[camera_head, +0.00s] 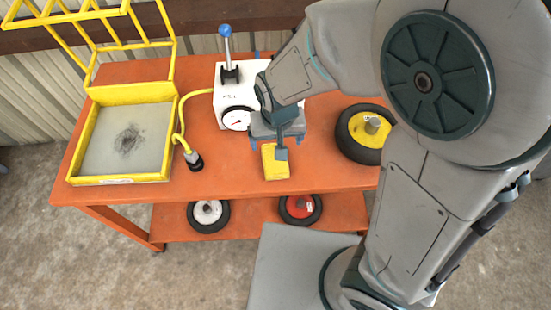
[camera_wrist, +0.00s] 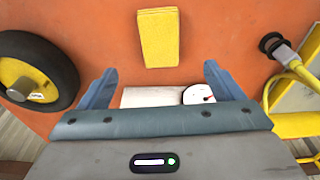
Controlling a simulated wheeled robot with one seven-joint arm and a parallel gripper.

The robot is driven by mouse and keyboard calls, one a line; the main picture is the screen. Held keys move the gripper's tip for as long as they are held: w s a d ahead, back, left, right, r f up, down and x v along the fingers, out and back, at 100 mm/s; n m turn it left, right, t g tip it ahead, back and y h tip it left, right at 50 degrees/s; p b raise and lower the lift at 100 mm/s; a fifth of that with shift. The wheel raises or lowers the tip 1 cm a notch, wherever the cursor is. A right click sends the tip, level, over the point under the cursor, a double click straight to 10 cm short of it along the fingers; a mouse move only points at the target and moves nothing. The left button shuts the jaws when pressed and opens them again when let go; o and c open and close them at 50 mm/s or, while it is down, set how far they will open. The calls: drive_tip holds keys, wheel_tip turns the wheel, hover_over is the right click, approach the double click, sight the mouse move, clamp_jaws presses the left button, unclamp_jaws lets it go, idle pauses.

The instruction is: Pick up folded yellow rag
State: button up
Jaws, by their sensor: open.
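The folded yellow rag (camera_head: 275,164) lies flat on the orange table near its front edge, partly covered by my arm in the head view. In the wrist view the rag (camera_wrist: 158,38) shows whole, a yellow rectangle at the top centre. My gripper (camera_wrist: 160,84) is open, its two blue fingers spread wide and nothing between them. In that view the rag lies beyond the fingertips, roughly centred between them, and apart from them. In the head view the gripper (camera_head: 277,141) hangs over the table just behind the rag; its fingers are mostly hidden.
A white box with gauge and blue-knobbed lever (camera_head: 226,75) stands behind the gripper. A yellow-hub wheel (camera_head: 347,136) lies right on the orange table (camera_head: 225,180). A yellow-framed tray (camera_head: 119,180) and a hose with black connector (camera_head: 195,161) are left. Two wheels sit on the lower shelf.

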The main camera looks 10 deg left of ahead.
drive_tip(key=b, duration=0.2)
hover_over(276, 164)
wheel_tip(276, 164, down, 7)
drive_tip(key=shift+w+f, duration=0.1)
drive_tip(key=shift+f, duration=0.05)
drive_tip(key=shift+w+a+f+b, duration=0.15)
drive_tip(key=shift+w+f, duration=0.1)
drive_tip(key=shift+f, duration=0.65)
drive_tip(key=shift+w+f+b, duration=0.2)
drive_tip(key=shift+w+f, duration=0.1)
drive_tip(key=shift+f, duration=0.65)
drive_tip(key=shift+w+a+f+b, duration=0.15)
drive_tip(key=shift+w+f, duration=0.1)
drive_tip(key=shift+f, duration=0.65)
drive_tip(key=c, duration=1.1)
